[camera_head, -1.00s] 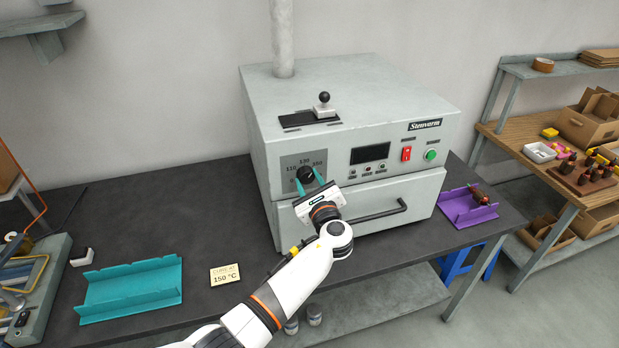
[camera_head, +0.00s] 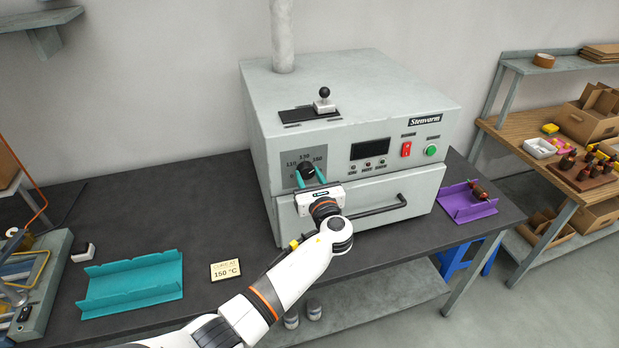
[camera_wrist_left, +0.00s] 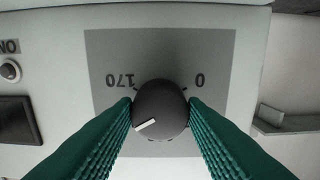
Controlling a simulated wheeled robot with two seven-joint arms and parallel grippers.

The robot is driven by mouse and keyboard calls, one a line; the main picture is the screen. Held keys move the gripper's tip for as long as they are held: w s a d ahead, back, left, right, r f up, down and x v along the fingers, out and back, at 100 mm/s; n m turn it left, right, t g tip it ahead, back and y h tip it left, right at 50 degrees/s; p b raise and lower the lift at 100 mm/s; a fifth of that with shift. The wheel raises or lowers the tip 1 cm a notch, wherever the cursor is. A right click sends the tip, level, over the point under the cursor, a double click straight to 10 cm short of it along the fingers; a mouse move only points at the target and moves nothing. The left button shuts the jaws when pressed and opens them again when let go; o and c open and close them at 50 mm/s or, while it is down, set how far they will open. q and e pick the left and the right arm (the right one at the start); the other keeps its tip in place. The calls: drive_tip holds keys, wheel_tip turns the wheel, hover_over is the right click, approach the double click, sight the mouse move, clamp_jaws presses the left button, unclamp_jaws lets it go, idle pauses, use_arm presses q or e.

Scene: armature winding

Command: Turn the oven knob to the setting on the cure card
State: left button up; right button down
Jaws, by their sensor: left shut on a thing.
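The oven (camera_head: 350,95) stands on the dark bench with its front facing me. Its black knob (camera_head: 306,171) sits on a grey dial plate with printed numbers. My left gripper (camera_head: 309,174) is shut on the knob, one teal finger on each side. In the left wrist view the fingers flank the knob (camera_wrist_left: 160,108), and the dial numbers are upside down, with 170 at left and 0 at right. The knob's white pointer aims to the lower left there; the number at its tip is hidden. The cure card (camera_head: 226,271) reads 150 °C. My right gripper is out of view.
A teal tray (camera_head: 130,284) lies left of the card. The oven's drawer handle (camera_head: 375,208) is just right of my left wrist. A purple tray (camera_head: 466,209) holding a part lies at the bench's right. A wooden side table (camera_head: 530,163) stands farther right.

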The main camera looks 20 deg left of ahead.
use_arm(q)
drive_tip(key=shift+w+r, duration=0.1)
drive_tip(key=shift+r, duration=0.2)
drive_tip(key=o, duration=0.9)
drive_tip(key=shift+a+f, duration=0.1)
drive_tip(key=shift+o, duration=0.5)
drive_tip(key=shift+f, duration=0.15)
drive_tip(key=b+v, duration=0.3)
drive_tip(key=v, duration=0.9)
drive_tip(key=shift+w, duration=0.1)
